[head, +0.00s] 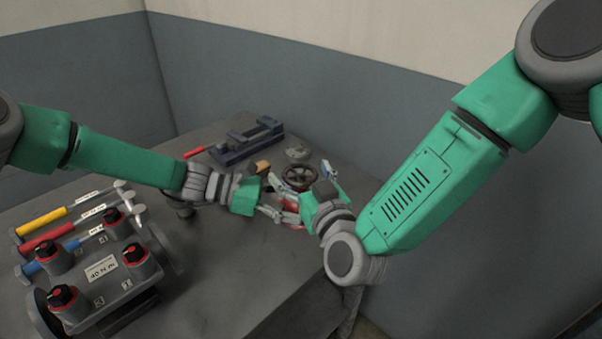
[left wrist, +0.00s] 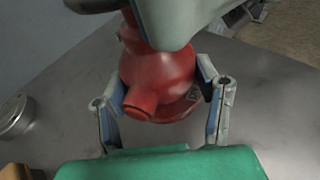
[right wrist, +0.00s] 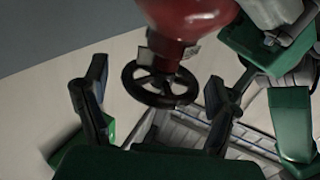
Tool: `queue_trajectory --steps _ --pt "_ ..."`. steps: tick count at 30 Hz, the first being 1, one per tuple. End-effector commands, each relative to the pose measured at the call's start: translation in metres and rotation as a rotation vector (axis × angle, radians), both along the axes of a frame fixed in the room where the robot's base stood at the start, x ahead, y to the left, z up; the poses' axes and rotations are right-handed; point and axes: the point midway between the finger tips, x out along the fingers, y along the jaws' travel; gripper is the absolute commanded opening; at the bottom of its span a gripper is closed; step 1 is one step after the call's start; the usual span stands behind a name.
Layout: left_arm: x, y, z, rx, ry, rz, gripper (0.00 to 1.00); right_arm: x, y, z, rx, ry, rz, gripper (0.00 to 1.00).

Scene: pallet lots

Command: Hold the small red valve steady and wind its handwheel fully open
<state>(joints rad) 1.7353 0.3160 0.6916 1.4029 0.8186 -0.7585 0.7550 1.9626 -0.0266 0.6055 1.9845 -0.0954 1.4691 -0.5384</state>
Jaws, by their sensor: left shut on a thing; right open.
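The red valve (head: 292,206) stands near the table's right edge, partly hidden by both grippers. Its dark spoked handwheel (head: 299,176) is on top. In the left wrist view the red valve body (left wrist: 155,80), with a short stub, sits between the fingers of my left gripper (left wrist: 163,97), which is shut on it. My right gripper (right wrist: 155,88) is open, with the handwheel (right wrist: 160,85) between its spread fingers and a visible gap on each side. In the head view my right gripper (head: 316,185) is at the right of the valve.
A dark blue vise (head: 247,143), a round grey part (head: 298,152) and a small wooden block (head: 262,167) lie behind the valve. A grey fixture (head: 100,285) with several red-and-black knobs and several colour-handled tools (head: 45,220) fill the left. The front-middle table (head: 215,265) is clear.

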Motion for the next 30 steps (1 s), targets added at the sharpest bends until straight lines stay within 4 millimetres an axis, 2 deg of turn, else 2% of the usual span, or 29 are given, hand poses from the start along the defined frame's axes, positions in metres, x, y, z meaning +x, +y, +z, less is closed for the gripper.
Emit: queue_trajectory --steps 5,8,9,10,20,30 --pt "0.0006 0.0009 -0.0005 0.002 -0.001 0.002 0.40 -0.0003 0.0002 -0.0002 0.000 0.000 0.000 0.80" --pt "0.0006 0.0009 -0.0005 0.002 -0.001 0.002 0.40 -0.0004 0.0002 -0.0002 0.000 0.000 0.000 0.48" --pt "0.0006 0.0009 -0.0005 0.002 -0.001 0.002 0.41 -0.0004 0.0002 -0.0002 0.000 0.000 0.000 0.34" --pt "0.0006 0.0009 -0.0005 0.002 -0.001 0.002 0.41 -0.0005 0.0001 -0.0002 0.000 0.000 0.000 0.29" --pt "0.0006 0.0010 -0.0005 0.002 -0.001 0.002 0.40 0.0002 -0.0004 0.0003 0.003 -0.001 0.023 0.29" --pt "0.0005 0.0008 -0.0006 0.001 -0.001 0.002 0.40 0.0018 -0.0017 0.0014 0.003 -0.004 0.216 0.29"
